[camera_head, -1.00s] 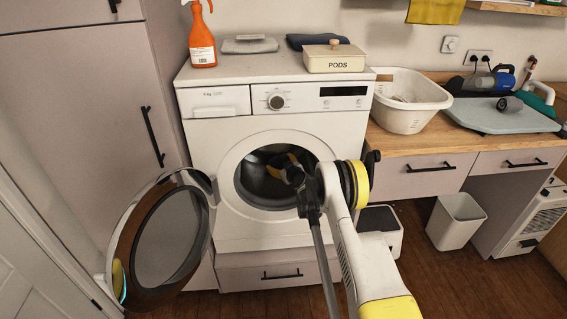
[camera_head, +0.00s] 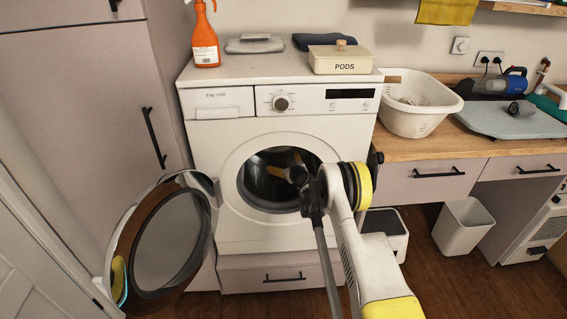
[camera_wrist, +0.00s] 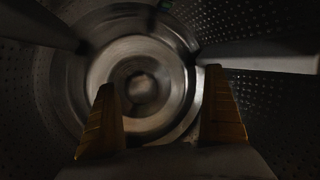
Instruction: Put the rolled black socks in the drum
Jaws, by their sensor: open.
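The washer drum (camera_head: 262,190) stands open at the front of the white washing machine (camera_head: 215,150). My gripper (camera_head: 285,166) reaches through the round opening into it, with its yellow fingers partly in shadow. In the wrist view, the two fingers (camera_wrist: 160,80) are spread apart with nothing between them. Behind them show the drum's perforated wall (camera_wrist: 255,110) and shiny round back. I cannot make out the rolled black socks for sure in either view. The lower drum is dark and partly hidden by my gripper.
The round door (camera_head: 170,245) is swung open at the left. On top are an orange spray bottle (camera_head: 205,40) and a pods box (camera_head: 342,60). A white basket (camera_head: 418,118) stands on the counter. A grey board (camera_head: 495,122) carries a small dark rounded item (camera_head: 514,109).

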